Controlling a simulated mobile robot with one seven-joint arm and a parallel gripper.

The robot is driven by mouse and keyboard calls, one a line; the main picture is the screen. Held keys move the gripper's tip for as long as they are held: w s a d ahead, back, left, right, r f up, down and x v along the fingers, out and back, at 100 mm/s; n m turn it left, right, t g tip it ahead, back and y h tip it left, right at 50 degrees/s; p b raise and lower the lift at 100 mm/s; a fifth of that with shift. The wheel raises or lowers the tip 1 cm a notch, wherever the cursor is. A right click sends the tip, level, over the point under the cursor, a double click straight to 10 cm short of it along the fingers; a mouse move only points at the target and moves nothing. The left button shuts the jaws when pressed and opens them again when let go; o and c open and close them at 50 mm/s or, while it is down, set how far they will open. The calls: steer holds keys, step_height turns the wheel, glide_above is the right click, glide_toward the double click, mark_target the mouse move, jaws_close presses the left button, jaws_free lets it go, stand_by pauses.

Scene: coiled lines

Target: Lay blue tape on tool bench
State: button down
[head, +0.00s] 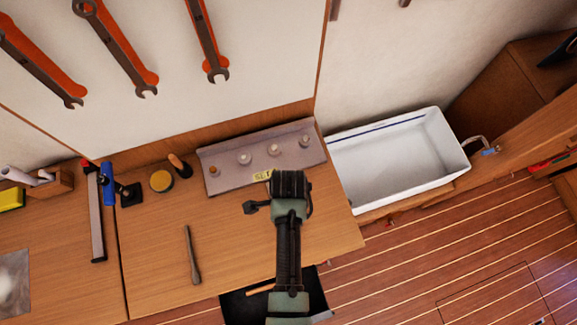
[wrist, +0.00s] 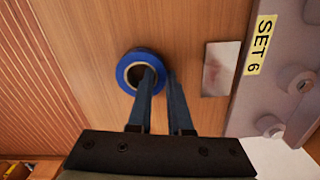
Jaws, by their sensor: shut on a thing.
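The blue tape (wrist: 123,72) is a ring-shaped roll in the wrist view, left of centre. My gripper (wrist: 161,72) is shut on the roll's right wall, with one finger in the hole and the other outside. The wooden tool bench (head: 228,250) lies below; it also shows in the wrist view (wrist: 95,35). I cannot tell whether the roll touches the bench top or is held just above it. In the head view my arm's end hides the tape and the fingertips.
A grey rack (head: 225,180) with pegs and a "SET 6" label stands at the bench's back. A white basin (head: 385,165) is to the right. A metal plate (wrist: 219,68) lies near the rack. A dark-handled tool (head: 191,255) and a round tin (head: 161,181) lie left; bare wood surrounds them.

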steer(key=shift+f, duration=0.15)
steer(key=c, duration=0.8)
jaws_free()
steer(key=shift+c, duration=0.2)
step_height(320, 180, up, 12)
steer(key=shift+r+b, duration=0.2)
steer(key=shift+b, duration=0.1)
